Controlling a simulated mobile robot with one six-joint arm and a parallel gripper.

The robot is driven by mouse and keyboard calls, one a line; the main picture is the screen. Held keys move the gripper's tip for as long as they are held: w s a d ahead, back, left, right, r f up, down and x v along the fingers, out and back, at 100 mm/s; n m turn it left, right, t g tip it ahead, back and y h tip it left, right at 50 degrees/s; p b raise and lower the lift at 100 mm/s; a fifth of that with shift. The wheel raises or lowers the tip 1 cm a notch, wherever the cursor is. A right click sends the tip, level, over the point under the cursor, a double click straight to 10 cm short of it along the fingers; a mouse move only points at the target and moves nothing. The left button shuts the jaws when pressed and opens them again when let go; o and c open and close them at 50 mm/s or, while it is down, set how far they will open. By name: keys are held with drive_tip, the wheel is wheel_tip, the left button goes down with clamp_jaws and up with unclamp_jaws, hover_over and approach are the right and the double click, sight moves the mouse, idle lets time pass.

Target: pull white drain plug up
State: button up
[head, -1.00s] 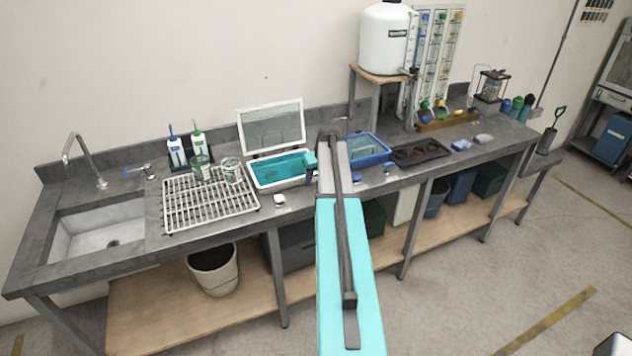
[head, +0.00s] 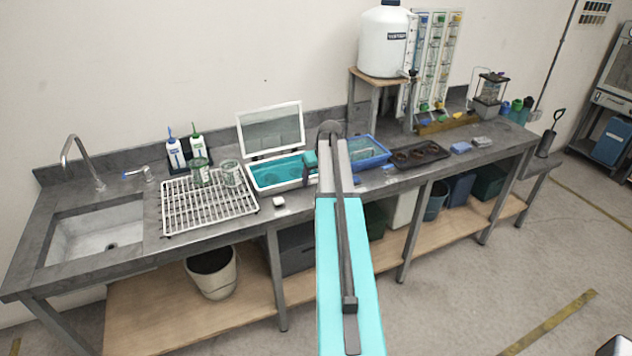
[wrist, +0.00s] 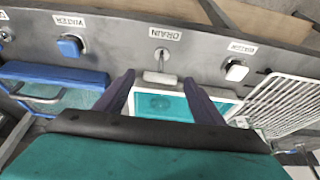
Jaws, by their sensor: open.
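In the wrist view, a white drain plug handle (wrist: 160,78) lies crosswise at the bench's front edge. A thin metal stem (wrist: 161,57) joins it to the dark bench face, beside a DRAIN label (wrist: 165,33). My gripper (wrist: 160,82) is open, with one dark finger on either side of the handle. The handle shows at the gap between the fingertips; I cannot tell whether either finger touches it.
A blue knob (wrist: 69,46) and a white knob (wrist: 236,71) flank the plug. Teal and blue basins (head: 281,172) (head: 367,152) stand on the bench near my arm. A white rack (head: 207,203) lies left. Open floor (head: 470,270) is at right.

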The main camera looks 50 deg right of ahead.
drive_tip(key=b+v, duration=0.3)
drive_tip(key=v, duration=0.8)
drive_tip(key=shift+r, duration=0.25)
idle(0.6)
